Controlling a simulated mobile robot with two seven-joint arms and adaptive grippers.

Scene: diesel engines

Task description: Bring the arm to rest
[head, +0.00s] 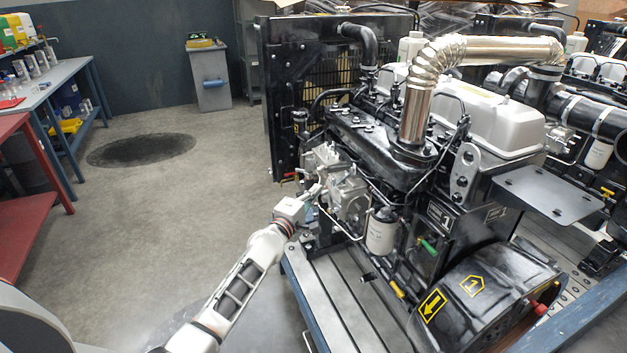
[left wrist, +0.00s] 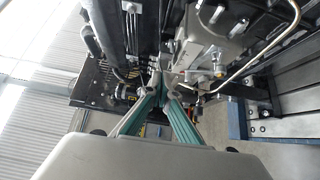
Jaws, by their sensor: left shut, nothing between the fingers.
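My left arm comes in from the bottom of the head view and reaches up to the near side of a black diesel engine (head: 400,170). My left gripper (head: 314,190) is at the grey metal pump housing (head: 347,195) on the engine's side. In the left wrist view, the two green fingers of the gripper (left wrist: 163,88) come together at their tips with nothing held between them. The housing (left wrist: 205,50) is just beyond the tips; I cannot tell whether they touch it. My right gripper is not in view.
The engine stands on a blue-edged slatted stand (head: 345,300). A white filter (head: 382,232) and thin pipes are close to my gripper. Open grey floor (head: 150,220) is on the left, with a blue-legged bench (head: 45,85) and a red table (head: 15,200) beyond.

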